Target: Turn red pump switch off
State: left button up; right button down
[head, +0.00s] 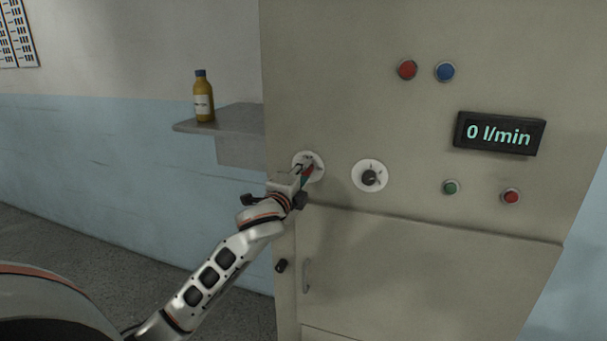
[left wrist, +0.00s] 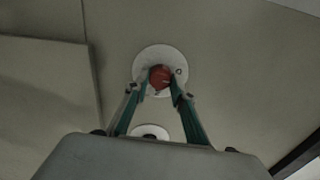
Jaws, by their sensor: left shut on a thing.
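The red pump switch (left wrist: 160,77) is a round red knob on a white round plate (left wrist: 178,57) on the cabinet front. My left gripper (left wrist: 159,84) has its two fingers on either side of the knob and is shut on it. In the head view the left gripper (head: 307,172) reaches the left white plate (head: 313,158) and hides most of the knob. The markings on the plate are too small to read. My right gripper is not in view.
A black knob (head: 369,178) on a white plate sits just right of my gripper. Push buttons and a display (head: 499,134) reading 0 l/min are further right. A shelf (head: 235,119) with a yellow bottle (head: 203,97) juts out at left. A cabinet handle (head: 306,275) is below.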

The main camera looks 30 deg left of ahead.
pick_arm(q)
jog(key=shift+n, duration=0.5)
jog(key=o, duration=1.1)
jog(key=v, duration=1.2)
jog(key=shift+f, duration=0.15)
